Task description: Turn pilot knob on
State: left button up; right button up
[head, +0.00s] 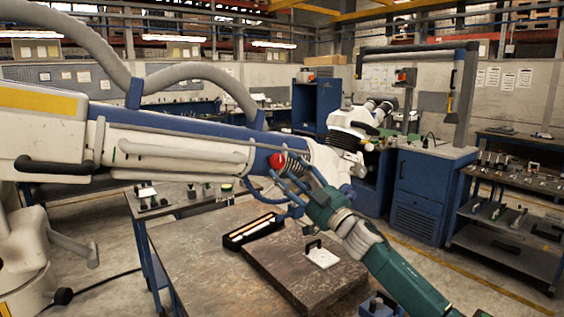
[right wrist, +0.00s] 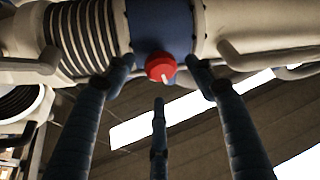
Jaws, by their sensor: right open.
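The pilot knob (head: 277,160) is a small red round knob on the blue section of the large white and blue microscope arm (head: 170,142). In the right wrist view the knob (right wrist: 160,68) faces me, with a short white mark near its lower edge. My right gripper (head: 279,183) reaches up to it from the lower right in the head view. In the right wrist view its dark blue fingers (right wrist: 160,84) are spread open, with the knob between the upper two tips and the third finger below. I cannot tell whether any finger touches it. My left gripper is out of view.
A dark worktable (head: 200,245) below holds a black tray of light rods (head: 252,231) and a white block (head: 321,256). Ribbed hoses (head: 190,72) run along the arm. Blue cabinets (head: 418,190) and a shelf rack (head: 515,185) stand at the right.

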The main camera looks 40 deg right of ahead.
aim_at(281, 164)
jog(key=shift+r+p+x, duration=0.2)
jog(key=shift+p+x, duration=0.15)
jog(key=shift+x, duration=0.65)
jog(key=shift+w, duration=0.5)
jog(key=shift+a, duration=0.1)
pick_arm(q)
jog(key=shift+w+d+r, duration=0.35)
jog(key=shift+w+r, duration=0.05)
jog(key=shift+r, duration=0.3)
pick_arm(e)
jog(key=c, duration=1)
